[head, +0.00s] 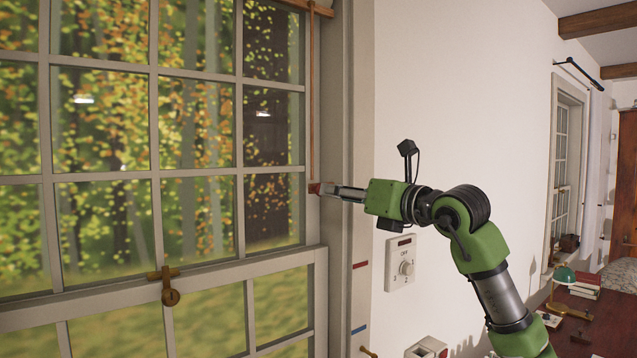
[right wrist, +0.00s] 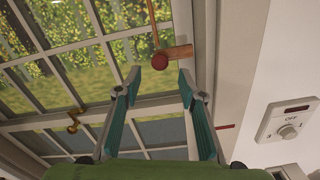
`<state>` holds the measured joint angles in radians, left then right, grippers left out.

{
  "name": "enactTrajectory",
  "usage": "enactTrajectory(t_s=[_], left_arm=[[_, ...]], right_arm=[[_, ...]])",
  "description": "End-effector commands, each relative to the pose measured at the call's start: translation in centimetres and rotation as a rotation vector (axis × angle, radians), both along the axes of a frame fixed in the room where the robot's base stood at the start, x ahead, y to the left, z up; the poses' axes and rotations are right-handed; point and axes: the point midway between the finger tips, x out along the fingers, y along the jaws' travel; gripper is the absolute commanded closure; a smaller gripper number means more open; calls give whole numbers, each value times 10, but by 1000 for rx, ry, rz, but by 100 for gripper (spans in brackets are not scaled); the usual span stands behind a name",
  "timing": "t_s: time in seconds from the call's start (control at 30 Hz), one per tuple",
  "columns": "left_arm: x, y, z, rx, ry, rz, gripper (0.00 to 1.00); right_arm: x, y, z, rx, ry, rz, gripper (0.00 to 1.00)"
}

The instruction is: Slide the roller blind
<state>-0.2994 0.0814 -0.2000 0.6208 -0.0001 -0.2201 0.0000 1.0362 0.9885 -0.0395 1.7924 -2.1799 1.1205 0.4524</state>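A wooden bar (head: 318,8) at the top edge of the head view may be the lower end of the roller blind; no blind cloth shows. A thin reddish-brown rod or cord (head: 312,90) runs down from it along the window's right side to a small red-brown knob (head: 315,188). In the right wrist view the knob looks like a red ball (right wrist: 157,68) beside a short wooden peg (right wrist: 175,54). My right gripper (right wrist: 160,83) is open and empty, its fingertips pointing at the ball and peg, close by; contact is unclear. My left gripper is out of view.
The tall window (head: 130,170) has a grey grid of bars and a brass latch (head: 169,286). A white control box (head: 402,263) with a dial is on the wall below my right arm. A desk with a green lamp (head: 565,275) stands far right.

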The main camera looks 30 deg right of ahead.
Motion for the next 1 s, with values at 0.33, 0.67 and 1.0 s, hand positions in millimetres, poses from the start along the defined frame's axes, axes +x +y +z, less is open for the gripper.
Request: enactTrajectory(t_s=[0.33, 0.67, 1.0], left_arm=[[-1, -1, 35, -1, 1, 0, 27], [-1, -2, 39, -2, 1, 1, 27], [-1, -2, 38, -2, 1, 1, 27]], right_arm=[[63, 5, 3, 3, 2, 2, 63], [76, 6, 0, 1, 0, 1, 63], [76, 6, 0, 1, 0, 1, 100]])
